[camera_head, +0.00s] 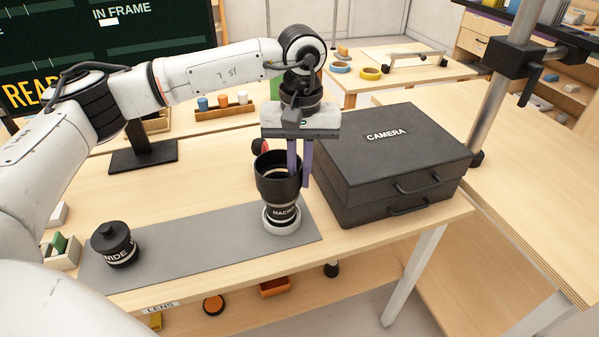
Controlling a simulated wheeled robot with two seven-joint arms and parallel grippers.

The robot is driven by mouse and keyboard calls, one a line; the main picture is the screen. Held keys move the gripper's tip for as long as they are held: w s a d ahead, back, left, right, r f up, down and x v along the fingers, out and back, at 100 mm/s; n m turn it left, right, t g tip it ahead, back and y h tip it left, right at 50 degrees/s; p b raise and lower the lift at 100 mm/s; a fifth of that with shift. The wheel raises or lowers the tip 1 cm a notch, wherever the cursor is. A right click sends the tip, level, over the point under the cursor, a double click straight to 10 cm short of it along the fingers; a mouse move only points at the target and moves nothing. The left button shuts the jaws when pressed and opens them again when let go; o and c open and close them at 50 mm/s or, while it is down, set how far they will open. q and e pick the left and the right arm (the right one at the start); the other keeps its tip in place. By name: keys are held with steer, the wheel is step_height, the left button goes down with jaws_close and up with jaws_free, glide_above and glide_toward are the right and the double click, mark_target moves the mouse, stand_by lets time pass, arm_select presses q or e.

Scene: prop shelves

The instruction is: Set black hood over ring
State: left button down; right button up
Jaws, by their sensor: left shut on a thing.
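The black hood (278,181) is a dark, wide-mouthed cup. It sits upright, in line with the top of the black lens marked MACRO (284,213). I cannot tell whether it is fully seated there. A pale grey ring (282,226) surrounds the lens foot on the grey mat (205,251). My left gripper (300,178) comes down from above with purple fingers at the hood's right wall, shut on that wall. The near finger is at the hood's rim, the other on its outer right side. My right gripper is not in view.
A black CAMERA case (392,150) stands close to the right of the gripper. A capped WIDE lens (115,245) stands at the mat's left end. A rack with coloured pieces (225,110) is behind. The mat's middle is clear.

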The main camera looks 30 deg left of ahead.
arm_select(q)
steer(key=shift+f+b, duration=0.65)
steer(key=shift+f, duration=0.1)
stand_by(2.0)
steer(key=shift+s+f, duration=0.2)
steer(key=shift+f, duration=0.25)
stand_by(0.9)
steer(key=shift+f, duration=0.1)
stand_by(0.7)
steer(key=shift+d+r, duration=0.1)
steer(key=shift+r, duration=0.2)
stand_by(0.5)
steer(key=shift+r, duration=0.25)
steer(key=shift+w+r, duration=0.1)
steer(key=shift+r, duration=0.1)
steer(key=shift+r+p, duration=1.05)
steer(key=shift+r, duration=0.75)
